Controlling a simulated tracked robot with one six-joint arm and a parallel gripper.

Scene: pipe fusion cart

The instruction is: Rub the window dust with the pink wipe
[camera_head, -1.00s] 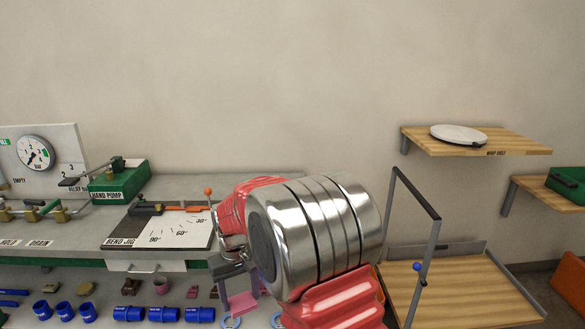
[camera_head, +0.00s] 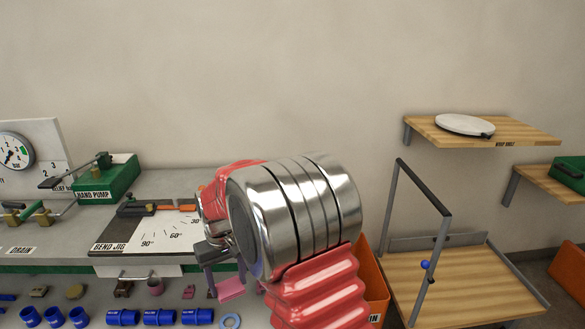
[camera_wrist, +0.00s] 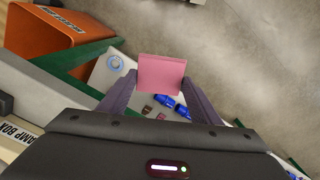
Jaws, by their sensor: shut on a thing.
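The pink wipe (camera_wrist: 160,74) is a flat square held between the two fingers of my gripper (camera_wrist: 160,90) in the wrist view. My gripper is shut on it. In the head view the pink wipe (camera_head: 231,288) hangs from my gripper (camera_head: 222,262), in front of the bench and partly behind my arm. The wipe appears to be in the air above the lower shelf and floor. I cannot make out a window or dust in either view.
The bench holds a bend jig (camera_head: 150,226) and a green hand pump (camera_head: 106,180). Blue couplings (camera_head: 160,317) lie on the shelf below. An orange bin (camera_head: 372,287) stands right of my arm. A hinged metal frame (camera_head: 445,255) rises over a wooden board (camera_head: 480,285). A wrap shelf (camera_head: 520,133) is on the wall.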

